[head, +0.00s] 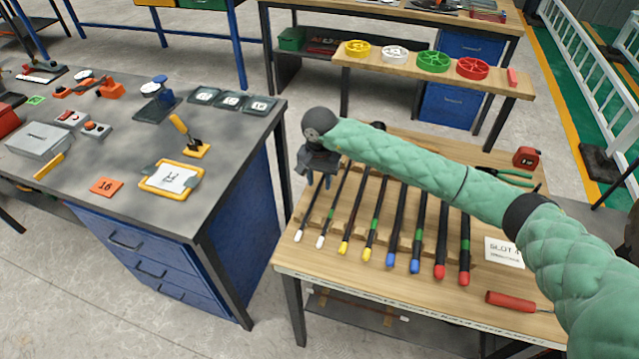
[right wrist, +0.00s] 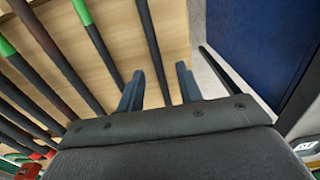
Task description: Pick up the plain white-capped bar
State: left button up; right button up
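The plain white-capped bar (head: 305,216) is the leftmost of a row of dark bars on the wooden bench, its white cap toward the front edge. A second white-capped bar (head: 327,221), with a green band, lies just right of it. My right gripper (head: 319,181) is over the far part of the leftmost bars, blue fingers pointing down. In the right wrist view the gripper (right wrist: 160,85) is open, and the plain bar (right wrist: 150,45) passes through the gap between its fingers without visible grip. The finger height over the bar is unclear. My left gripper is out of view.
Yellow-, blue- and red-capped bars (head: 440,250) lie to the right on wooden rests. A slot sign (head: 504,252) and red-handled tool (head: 515,301) lie at the bench's right. A grey workbench (head: 235,128) stands left across a floor gap.

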jog(key=shift+f, duration=0.15)
grip_shut()
dwell(0.4)
